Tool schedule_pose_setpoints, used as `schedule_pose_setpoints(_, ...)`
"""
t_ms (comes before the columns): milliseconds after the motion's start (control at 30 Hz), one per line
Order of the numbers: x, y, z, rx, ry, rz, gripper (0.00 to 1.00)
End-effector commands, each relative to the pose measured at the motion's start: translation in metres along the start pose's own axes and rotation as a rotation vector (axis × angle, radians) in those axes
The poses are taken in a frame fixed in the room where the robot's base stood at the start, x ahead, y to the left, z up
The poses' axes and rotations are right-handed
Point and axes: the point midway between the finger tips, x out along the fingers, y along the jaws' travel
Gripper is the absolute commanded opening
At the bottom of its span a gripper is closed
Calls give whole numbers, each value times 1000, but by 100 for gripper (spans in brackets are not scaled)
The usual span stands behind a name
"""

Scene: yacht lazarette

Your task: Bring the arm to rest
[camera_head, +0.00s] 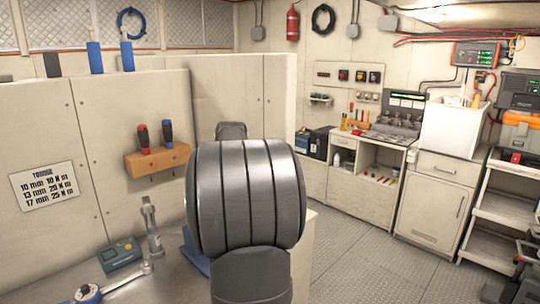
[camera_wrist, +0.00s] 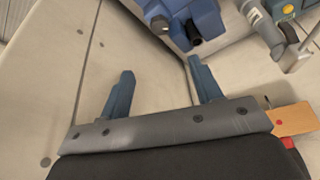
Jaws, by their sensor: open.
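My gripper (camera_wrist: 161,84) shows in the wrist view with its two blue fingers spread apart and nothing between them. Pale panels lie behind the fingers. In the head view, my large grey arm link fills the middle of the picture. The gripper cannot be made out there.
A blue fixture (camera_wrist: 185,22) lies beyond the fingers, partly hidden in the head view (camera_head: 193,252). An orange rack (camera_head: 158,160) holds two screwdrivers. A teal box (camera_head: 121,256), metal post (camera_head: 151,232) and blue-ended tool (camera_head: 88,293) are on the bench. Floor (camera_head: 375,265) at right is clear.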

Motion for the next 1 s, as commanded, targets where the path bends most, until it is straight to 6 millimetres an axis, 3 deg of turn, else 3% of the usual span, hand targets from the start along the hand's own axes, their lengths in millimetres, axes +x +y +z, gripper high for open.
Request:
schedule_pose_setpoints(100,30,0,1,0,-7,-1,59)
schedule_pose_setpoints(833,178,0,2,-1,-5,-1,59)
schedule_pose_setpoints(1000,177,2,1,-82,-2,-34,59)
